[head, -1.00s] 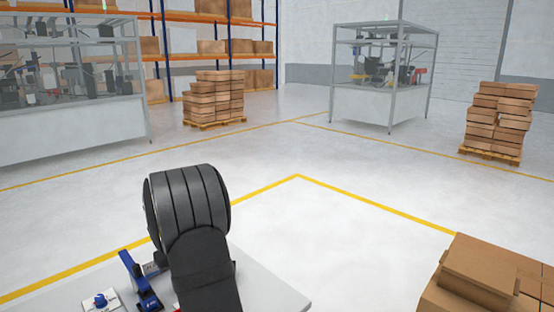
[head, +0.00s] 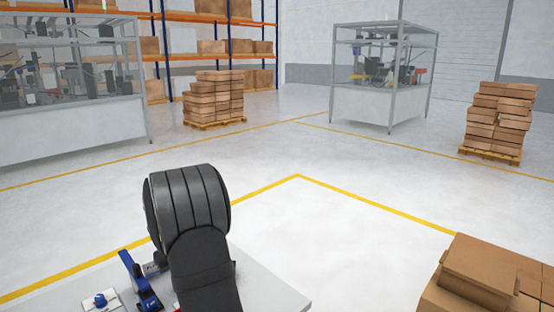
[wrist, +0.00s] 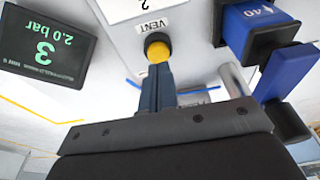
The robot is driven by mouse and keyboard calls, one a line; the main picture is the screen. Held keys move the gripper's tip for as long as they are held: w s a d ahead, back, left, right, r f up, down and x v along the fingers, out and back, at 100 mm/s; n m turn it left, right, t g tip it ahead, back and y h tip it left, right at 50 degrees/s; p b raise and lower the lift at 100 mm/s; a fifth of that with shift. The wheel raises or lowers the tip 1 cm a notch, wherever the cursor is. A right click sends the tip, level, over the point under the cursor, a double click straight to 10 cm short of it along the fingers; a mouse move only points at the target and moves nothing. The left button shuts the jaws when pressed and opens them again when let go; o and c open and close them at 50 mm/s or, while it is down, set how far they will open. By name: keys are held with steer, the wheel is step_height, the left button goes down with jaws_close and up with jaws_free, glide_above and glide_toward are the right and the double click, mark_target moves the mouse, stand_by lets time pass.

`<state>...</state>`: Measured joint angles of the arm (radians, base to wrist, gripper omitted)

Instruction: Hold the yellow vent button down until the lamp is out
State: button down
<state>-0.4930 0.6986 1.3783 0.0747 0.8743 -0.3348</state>
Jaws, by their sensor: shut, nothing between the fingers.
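The yellow vent button (wrist: 157,52) sits in a black collar beside an upside-down VENT label (wrist: 152,27) in the wrist view. My gripper (wrist: 159,67) is shut and empty, with its blue-grey fingertips right at the button, covering its near edge. They look in contact; I cannot tell how far the button is pressed. A dark display (wrist: 45,48) at the left shows green upside-down text, 3 and 2.0 bar. I cannot make out a lamp in either view. In the head view my arm hides the button and gripper.
Blue box-shaped parts (wrist: 250,25), one marked 40, and a long blue bar (wrist: 284,74) stand close right of the fingers. In the head view, a blue part (head: 138,278) and a blue knob (head: 100,299) sit on the pale table (head: 280,294). Cardboard boxes (head: 480,270) stand at the right.

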steer(key=shift+f, duration=0.2)
steer(key=shift+f, duration=0.9)
stand_by(1.7)
steer(key=shift+r, duration=3.8)
steer(key=shift+f, duration=3.25)
